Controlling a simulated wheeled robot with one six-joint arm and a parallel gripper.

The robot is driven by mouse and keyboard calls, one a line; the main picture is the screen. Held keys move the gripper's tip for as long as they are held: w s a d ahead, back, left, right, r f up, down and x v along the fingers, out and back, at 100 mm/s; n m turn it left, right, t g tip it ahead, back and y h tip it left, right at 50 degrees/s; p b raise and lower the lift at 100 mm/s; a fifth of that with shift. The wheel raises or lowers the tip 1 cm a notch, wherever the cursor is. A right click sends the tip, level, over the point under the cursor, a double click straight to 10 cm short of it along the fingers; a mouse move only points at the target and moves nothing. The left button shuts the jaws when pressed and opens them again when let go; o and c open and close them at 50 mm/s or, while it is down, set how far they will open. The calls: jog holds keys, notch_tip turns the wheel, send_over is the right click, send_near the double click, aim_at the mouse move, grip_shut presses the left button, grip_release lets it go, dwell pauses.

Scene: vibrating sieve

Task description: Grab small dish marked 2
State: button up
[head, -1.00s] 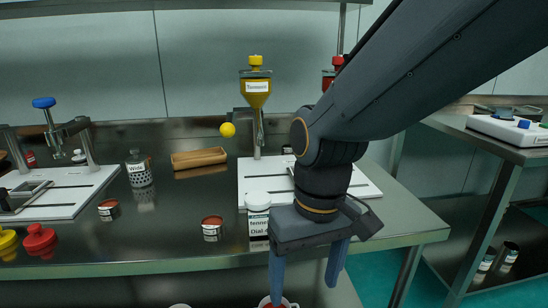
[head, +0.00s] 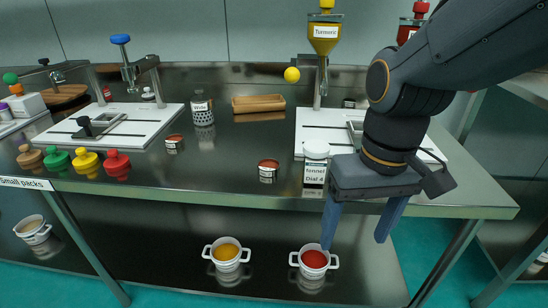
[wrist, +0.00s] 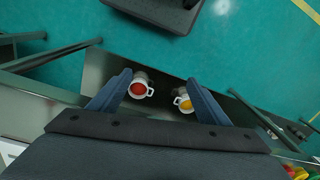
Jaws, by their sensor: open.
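Two small round dishes with reddish-brown contents and pale labels stand on the steel bench: a nearer one (head: 268,171) and a farther one (head: 174,144). Their labels are too small to read, so I cannot tell which is marked 2. My gripper (head: 355,242) is open and empty, fingers pointing down, in front of the bench's front edge and right of both dishes. In the wrist view my gripper (wrist: 160,80) has its fingers apart, with two handled pots on the lower shelf beyond, one red (wrist: 139,88) and one yellow (wrist: 184,103). Neither small dish can be made out there.
A wooden tray (head: 259,103) and a labelled shaker (head: 202,109) stand farther back. Coloured knobs (head: 87,163) line the left front. Bare bench (head: 225,165) lies left of the nearer dish.

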jog(key=shift+a+r, duration=0.1)
jog(key=shift+c, duration=0.5)
jog(key=m+t+y+p, duration=0.2)
jog(key=m+y+p, duration=0.1)
jog(key=m+p, duration=2.25)
send_near(269, 168)
jog(key=w+m+b, duration=0.1)
jog(key=m, duration=0.1)
jog(key=b+x, duration=0.1)
jog(key=x, duration=0.7)
jog(key=shift+b, duration=0.4)
jog(key=shift+r, duration=0.1)
jog(key=c, duration=1.1)
